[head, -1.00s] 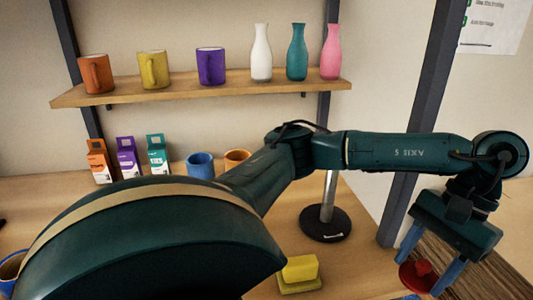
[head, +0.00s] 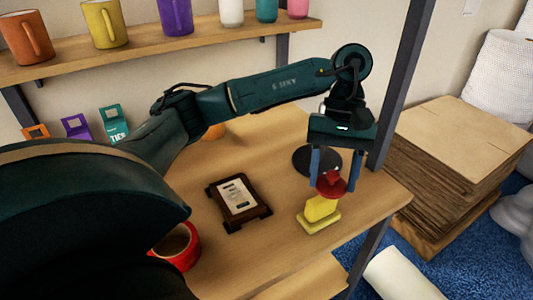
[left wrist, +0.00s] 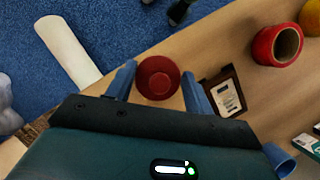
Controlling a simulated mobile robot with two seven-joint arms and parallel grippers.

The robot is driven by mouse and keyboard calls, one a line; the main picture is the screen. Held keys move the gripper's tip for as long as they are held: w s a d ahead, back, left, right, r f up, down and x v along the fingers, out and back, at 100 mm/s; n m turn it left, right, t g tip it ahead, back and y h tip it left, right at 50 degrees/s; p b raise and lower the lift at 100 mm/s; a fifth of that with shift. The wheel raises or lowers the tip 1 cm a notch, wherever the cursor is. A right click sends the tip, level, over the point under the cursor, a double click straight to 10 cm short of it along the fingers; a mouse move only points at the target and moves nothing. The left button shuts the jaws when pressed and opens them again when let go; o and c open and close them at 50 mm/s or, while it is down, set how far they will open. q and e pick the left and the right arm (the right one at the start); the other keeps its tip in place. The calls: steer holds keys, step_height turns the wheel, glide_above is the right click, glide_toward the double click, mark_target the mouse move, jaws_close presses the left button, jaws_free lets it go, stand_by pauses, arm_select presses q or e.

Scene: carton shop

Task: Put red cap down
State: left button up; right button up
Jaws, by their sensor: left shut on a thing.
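My left gripper (head: 335,172) is shut on the red cap (head: 331,184), a round red disc with a knob. The cap shows between the two blue fingers in the left wrist view (left wrist: 158,77). In the head view the cap appears just above and behind a yellow block on a flat yellow base (head: 320,211), near the table's right end. I cannot tell whether the cap touches anything. The wooden table (head: 280,250) lies below. My right gripper is not in view.
A dark wooden frame with a card (head: 238,200) and a red tape roll (head: 177,246) lie left of the block. A dark round base (head: 310,160) stands behind the gripper. Stacked cardboard (head: 455,150) stands right of the table. Table space in front is clear.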

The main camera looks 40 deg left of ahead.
arm_select(q)
steer(key=a+n, duration=0.1)
steer(key=n, duration=0.1)
steer(key=w+a+f+n+t+h, duration=0.1)
steer(key=n, duration=0.1)
steer(key=a+f+n+t+b, duration=0.1)
steer(key=n, duration=0.2)
steer(key=shift+w+a+h, duration=0.3)
steer(key=shift+a+h, duration=0.1)
steer(key=w+a+f+n+t+b, duration=0.1)
steer(key=w+a+n+t, duration=0.3)
steer(key=n, duration=0.5)
steer(key=n+t+y+b, duration=0.25)
steer(key=n+y, duration=0.25)
steer(key=n, duration=1)
glide_above(276, 169)
steer(key=s, duration=0.1)
steer(key=f, duration=0.5)
steer(key=shift+s+f, duration=0.25)
steer(key=shift+f, duration=2.5)
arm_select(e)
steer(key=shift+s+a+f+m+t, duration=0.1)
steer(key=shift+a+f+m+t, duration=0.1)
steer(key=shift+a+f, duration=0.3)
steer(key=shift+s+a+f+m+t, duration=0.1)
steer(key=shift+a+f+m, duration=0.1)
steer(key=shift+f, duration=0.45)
